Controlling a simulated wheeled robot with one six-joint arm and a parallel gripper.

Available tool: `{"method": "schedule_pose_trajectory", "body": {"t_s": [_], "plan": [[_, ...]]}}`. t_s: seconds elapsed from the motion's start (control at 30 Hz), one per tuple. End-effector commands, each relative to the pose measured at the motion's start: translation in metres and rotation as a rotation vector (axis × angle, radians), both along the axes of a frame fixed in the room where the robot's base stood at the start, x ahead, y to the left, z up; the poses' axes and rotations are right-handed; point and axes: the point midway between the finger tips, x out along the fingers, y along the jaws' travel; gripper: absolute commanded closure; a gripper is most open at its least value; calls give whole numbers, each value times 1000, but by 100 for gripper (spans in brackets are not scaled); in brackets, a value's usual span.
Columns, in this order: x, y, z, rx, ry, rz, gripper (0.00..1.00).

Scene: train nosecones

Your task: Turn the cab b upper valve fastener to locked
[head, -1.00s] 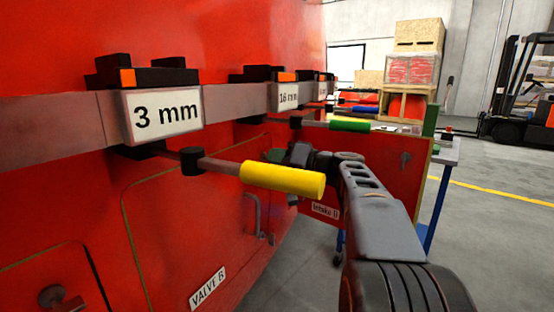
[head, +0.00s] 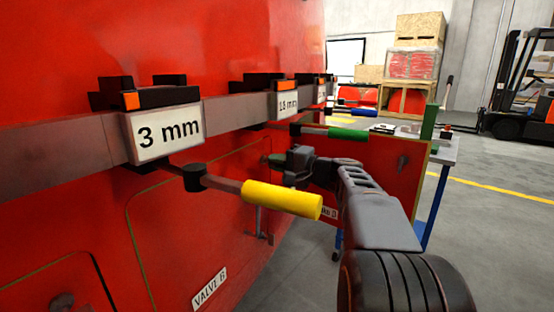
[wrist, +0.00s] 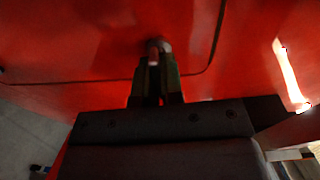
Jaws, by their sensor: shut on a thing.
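The red valve hatch (head: 165,235) of the cab has a thin yellow-green outline, and a "VALVE B" label (head: 209,287) is low on it. My gripper (head: 274,160) is at the red side near the hatch's upper right, behind the yellow handle in the head view. In the wrist view my gripper (wrist: 155,70) is shut on a small fastener (wrist: 154,50) on the red panel, close to a dark curved seam. Only the fastener's end shows between the fingers, so its turn position cannot be told.
A yellow handle (head: 282,200) sticks out beneath the "3 mm" block (head: 165,130), close to my arm. A green handle (head: 348,133) is farther back. A red panel (head: 385,180) and a table (head: 443,150) stand behind my arm. Open floor lies to the right.

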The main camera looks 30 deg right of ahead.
Motion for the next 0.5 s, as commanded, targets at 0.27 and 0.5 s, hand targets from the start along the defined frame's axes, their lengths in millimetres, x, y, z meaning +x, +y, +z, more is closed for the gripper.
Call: {"method": "schedule_pose_trajectory", "body": {"t_s": [0.27, 0.5], "plan": [[0, 0, 0, 51, 36, 1, 100], [0, 0, -1, 59, 41, 1, 100]]}}
